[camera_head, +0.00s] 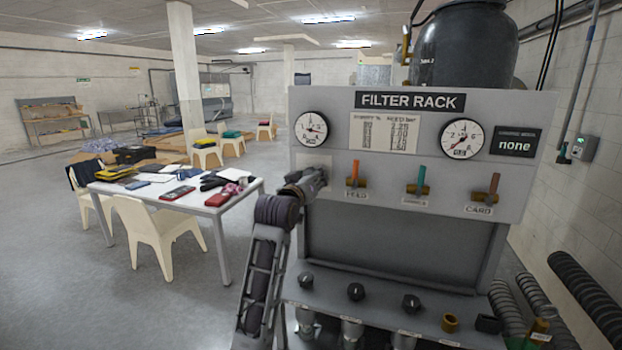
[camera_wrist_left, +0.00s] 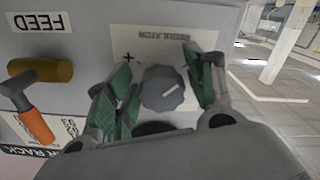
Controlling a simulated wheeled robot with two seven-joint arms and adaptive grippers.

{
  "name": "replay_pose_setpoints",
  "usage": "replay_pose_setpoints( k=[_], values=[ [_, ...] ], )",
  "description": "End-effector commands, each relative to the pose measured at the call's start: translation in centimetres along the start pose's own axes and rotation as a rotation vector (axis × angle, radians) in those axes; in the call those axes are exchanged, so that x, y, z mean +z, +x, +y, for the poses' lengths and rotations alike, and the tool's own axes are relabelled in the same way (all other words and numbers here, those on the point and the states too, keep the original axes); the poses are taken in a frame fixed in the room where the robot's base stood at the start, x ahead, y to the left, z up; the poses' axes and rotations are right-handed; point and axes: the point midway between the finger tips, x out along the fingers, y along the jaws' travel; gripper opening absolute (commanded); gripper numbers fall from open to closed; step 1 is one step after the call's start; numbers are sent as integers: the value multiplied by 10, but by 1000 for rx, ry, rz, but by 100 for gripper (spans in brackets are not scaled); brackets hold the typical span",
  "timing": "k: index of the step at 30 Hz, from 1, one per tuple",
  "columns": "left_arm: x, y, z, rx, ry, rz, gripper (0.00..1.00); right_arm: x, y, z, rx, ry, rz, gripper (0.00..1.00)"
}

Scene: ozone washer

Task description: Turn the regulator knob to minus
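The regulator knob (camera_wrist_left: 166,89) is a dark grey, faceted dial with a white pointer mark, on a pale plate of the filter rack panel. The left wrist view is upside down; it shows the "REGULATOR" label and a plus sign (camera_wrist_left: 128,58) beside the knob. No minus sign shows. My left gripper (camera_wrist_left: 158,76) is open, its green-padded fingers on either side of the knob, with gaps visible. In the head view my left gripper (camera_head: 312,182) is at the panel's left side and hides the knob. My right gripper is not in view.
The feed valve's orange handle (camera_head: 354,173) is close to the right of my left gripper. A teal handle (camera_head: 421,180) and a card valve handle (camera_head: 493,187) follow. Two gauges (camera_head: 311,129) (camera_head: 462,139) sit above. Several black knobs (camera_head: 356,291) line the lower ledge.

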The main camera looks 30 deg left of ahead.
Motion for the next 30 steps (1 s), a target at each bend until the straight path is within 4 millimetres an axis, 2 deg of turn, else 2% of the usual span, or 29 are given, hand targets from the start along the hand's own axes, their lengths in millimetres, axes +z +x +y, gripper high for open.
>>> replay_pose_setpoints(
  k=[17, 30],
  values=[
    [-2, -7, 0, 0, 1, 5, 60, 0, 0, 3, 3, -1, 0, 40],
    [-2, -49, 0, 1, 1, 5, 60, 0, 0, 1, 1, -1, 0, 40]
  ],
)
